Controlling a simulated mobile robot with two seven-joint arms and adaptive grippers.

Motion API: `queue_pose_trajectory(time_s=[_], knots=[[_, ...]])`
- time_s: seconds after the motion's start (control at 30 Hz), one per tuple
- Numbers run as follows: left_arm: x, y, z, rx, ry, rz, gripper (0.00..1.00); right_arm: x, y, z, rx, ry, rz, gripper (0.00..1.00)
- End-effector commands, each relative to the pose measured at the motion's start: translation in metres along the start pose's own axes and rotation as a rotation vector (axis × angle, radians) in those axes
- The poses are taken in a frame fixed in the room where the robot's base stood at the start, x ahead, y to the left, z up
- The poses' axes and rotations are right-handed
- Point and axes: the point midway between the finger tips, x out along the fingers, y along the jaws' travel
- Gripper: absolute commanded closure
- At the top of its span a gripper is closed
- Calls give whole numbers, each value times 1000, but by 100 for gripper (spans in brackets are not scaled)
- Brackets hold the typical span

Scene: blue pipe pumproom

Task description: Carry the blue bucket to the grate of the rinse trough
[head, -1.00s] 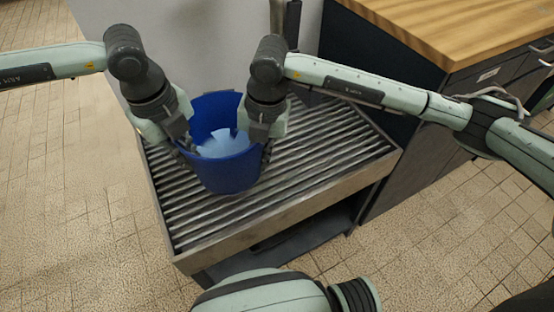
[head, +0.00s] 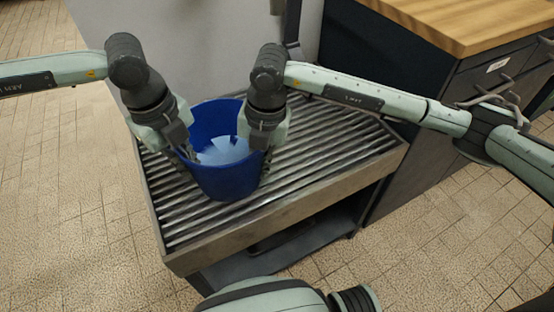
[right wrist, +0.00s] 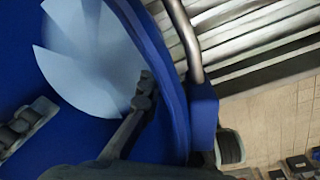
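The blue bucket (head: 226,180) is upright over the slatted grate (head: 330,150) of the rinse trough, towards its left part. I cannot tell whether its base touches the slats. Pale blue water (head: 224,150) shows inside. My left gripper (head: 186,150) is shut on the bucket's left rim. My right gripper (head: 264,148) is shut on its right rim. In the right wrist view, one right finger (right wrist: 140,100) is inside the bucket wall (right wrist: 172,75) and the other is outside, beside the handle lug (right wrist: 203,118). A left gripper finger (right wrist: 25,125) also shows inside the bucket.
The trough's metal front edge (head: 290,215) faces me, with a dark lower shelf (head: 270,255) under it. A wooden-topped cabinet (head: 460,22) stands at the right. A grey wall panel (head: 190,50) is behind. Tiled floor (head: 70,210) is open on the left.

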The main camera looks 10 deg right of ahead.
Motion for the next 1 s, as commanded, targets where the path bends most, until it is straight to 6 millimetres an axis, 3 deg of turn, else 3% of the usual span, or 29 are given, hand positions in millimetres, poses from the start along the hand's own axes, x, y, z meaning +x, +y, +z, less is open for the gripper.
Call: queue_pose_trajectory(time_s=[0.03,0.17,0.57,1.0], knots=[[-2,1,1,-1,-2,3,91,-2,-1,1,3,-2,-3,91],[-1,0,1,-1,-1,2,75,-1,-1,1,2,-1,-2,75],[-9,-1,0,-1,0,-2,74,-2,0,0,0,1,0,74],[-94,-1,1,-1,-3,-3,74,-2,0,0,0,1,0,74]])
